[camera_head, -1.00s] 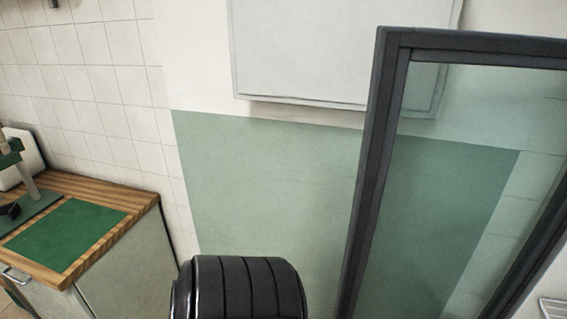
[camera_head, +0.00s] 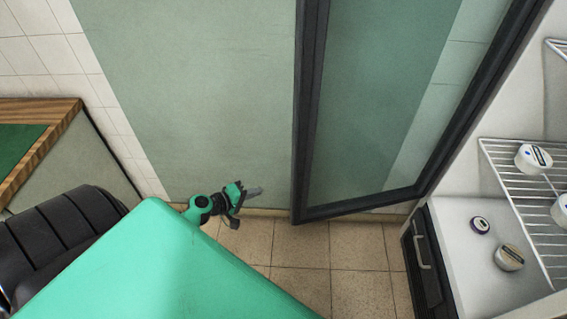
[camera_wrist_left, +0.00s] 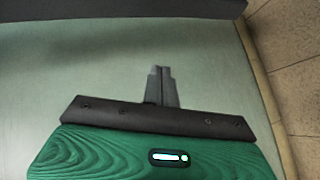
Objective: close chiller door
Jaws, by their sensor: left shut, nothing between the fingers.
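The chiller door (camera_head: 312,120) is a glass pane in a dark frame, standing open in the head view. Its hinge side is at the right, by the chiller (camera_head: 470,255). My left gripper (camera_head: 256,191) is shut and empty, left of the door's free lower edge. A gap shows between them in the picture; how far apart they are in depth I cannot tell. The left wrist view shows its two fingertips (camera_wrist_left: 161,72) together, with a dark bar across the top and a pale green surface behind. My right gripper is not in view.
Inside the chiller are a wire shelf (camera_head: 490,158) and several round jars, one white jar (camera_head: 533,158) on the shelf. A drawer front with a handle (camera_head: 421,250) is below. A wooden-edged counter (camera_head: 45,150) stands at left. Tiled floor (camera_head: 300,245) is clear below the door.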

